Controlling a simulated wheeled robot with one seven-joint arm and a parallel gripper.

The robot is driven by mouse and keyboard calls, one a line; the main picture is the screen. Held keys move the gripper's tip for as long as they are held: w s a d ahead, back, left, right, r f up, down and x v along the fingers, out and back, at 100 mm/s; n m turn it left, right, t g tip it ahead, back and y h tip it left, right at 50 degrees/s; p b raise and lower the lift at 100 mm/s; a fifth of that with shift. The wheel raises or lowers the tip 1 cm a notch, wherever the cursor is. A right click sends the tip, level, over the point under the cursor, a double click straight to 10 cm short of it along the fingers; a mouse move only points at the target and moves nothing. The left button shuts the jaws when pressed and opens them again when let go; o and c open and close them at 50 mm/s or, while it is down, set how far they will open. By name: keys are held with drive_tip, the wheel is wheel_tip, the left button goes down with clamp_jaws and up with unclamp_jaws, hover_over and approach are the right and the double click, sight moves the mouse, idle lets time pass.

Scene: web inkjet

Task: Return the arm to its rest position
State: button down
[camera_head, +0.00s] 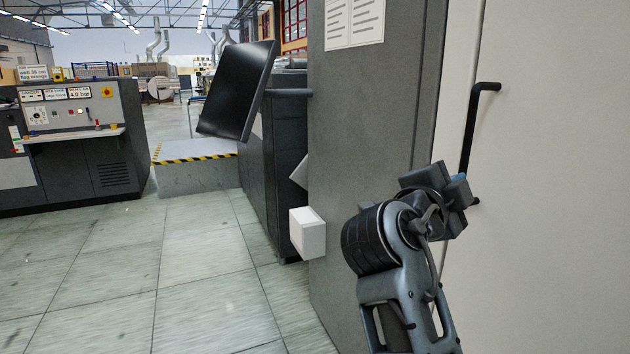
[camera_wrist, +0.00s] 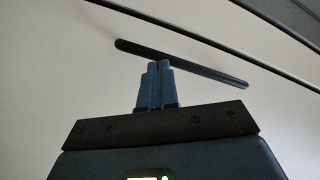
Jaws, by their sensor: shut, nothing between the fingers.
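My arm shows at the lower right of the head view, bent, with its wrist raised in front of a tall cabinet. My gripper (camera_wrist: 154,68) shows in the wrist view with its two blue fingers together and nothing between them. In the head view the fingers are mostly hidden behind my wrist. A black bar handle (camera_head: 471,130) stands on a pale door (camera_head: 560,200) just beyond my wrist. The handle (camera_wrist: 205,67) crosses behind the fingertips in the wrist view. I cannot tell whether the fingers touch it.
A dark grey cabinet (camera_head: 365,130) stands close on the left of my arm, with a white box (camera_head: 308,232) low on its side. A tilted black monitor (camera_head: 238,90) juts out beyond it. A control console (camera_head: 75,135) stands at far left. The tiled floor (camera_head: 150,270) between is clear.

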drive_tip(key=s+f+n+t+y+p, duration=0.1)
drive_tip(key=s+f+n+t+y, duration=0.2)
drive_tip(key=f+n, duration=0.5)
drive_tip(key=s+f+n+g+y+p, duration=0.1)
drive_tip(key=s+f+n+y+p, duration=0.5)
drive_tip(key=s+f, duration=1.15)
drive_tip(key=s+r+n+y, duration=0.35)
drive_tip(key=s+n, duration=0.25)
drive_tip(key=s, duration=1.1)
drive_tip(key=s+r+p, duration=0.1)
drive_tip(key=s+r, duration=0.7)
drive_tip(key=s, duration=0.4)
drive_tip(key=shift+r+n+p, duration=0.15)
drive_tip(key=shift+n+p, duration=0.25)
drive_tip(key=shift+a, duration=0.1)
